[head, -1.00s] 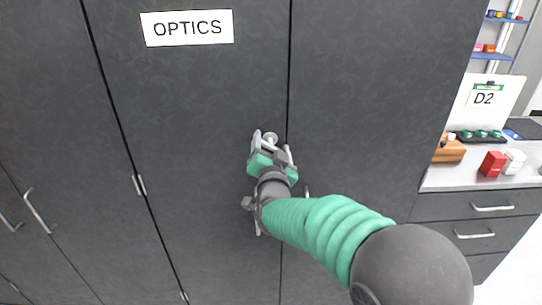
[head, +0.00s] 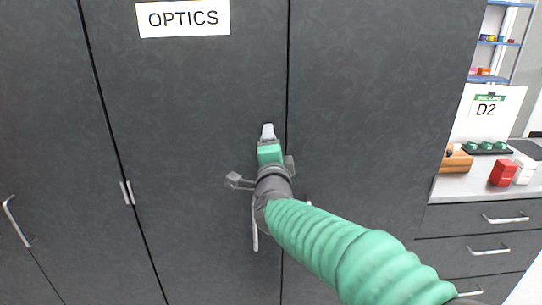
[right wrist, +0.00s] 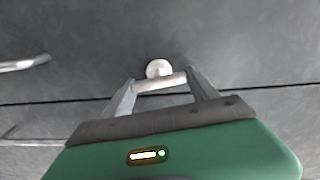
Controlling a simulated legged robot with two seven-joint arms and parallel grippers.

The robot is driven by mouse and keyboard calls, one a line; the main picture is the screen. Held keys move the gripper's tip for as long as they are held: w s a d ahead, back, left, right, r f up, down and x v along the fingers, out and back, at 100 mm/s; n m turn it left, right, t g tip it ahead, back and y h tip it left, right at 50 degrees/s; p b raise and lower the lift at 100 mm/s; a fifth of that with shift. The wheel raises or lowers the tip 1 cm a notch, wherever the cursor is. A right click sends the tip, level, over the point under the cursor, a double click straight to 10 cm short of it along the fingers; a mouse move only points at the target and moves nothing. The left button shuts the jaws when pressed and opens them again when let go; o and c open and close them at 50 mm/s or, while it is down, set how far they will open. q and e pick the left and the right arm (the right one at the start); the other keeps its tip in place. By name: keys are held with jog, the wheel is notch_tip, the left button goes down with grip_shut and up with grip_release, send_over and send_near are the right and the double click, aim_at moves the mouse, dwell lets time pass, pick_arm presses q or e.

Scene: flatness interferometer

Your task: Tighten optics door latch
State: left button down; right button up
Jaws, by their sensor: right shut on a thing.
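The optics door (head: 200,90) is dark grey, closed, and carries a white OPTICS label (head: 183,18). My right gripper (head: 268,132) is at the door, just left of the seam. In the right wrist view, the latch (right wrist: 158,68) is a pale round hub with a short bar. The fingers of my right gripper (right wrist: 160,84) are shut on the bar, one at each end. My left gripper is not in view.
A vertical door handle (head: 255,232) is below the gripper, partly behind my wrist. The door front around the gripper is flat.

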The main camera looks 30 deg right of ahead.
jog(key=shift+f+m+b, duration=0.25)
jog(key=shift+m+b, duration=0.15)
jog(key=shift+m, duration=0.1)
jog(key=o, duration=1.4)
jog(key=shift+w, duration=0.2)
jog(key=shift+c, duration=0.2)
jog(key=shift+s+r, duration=0.1)
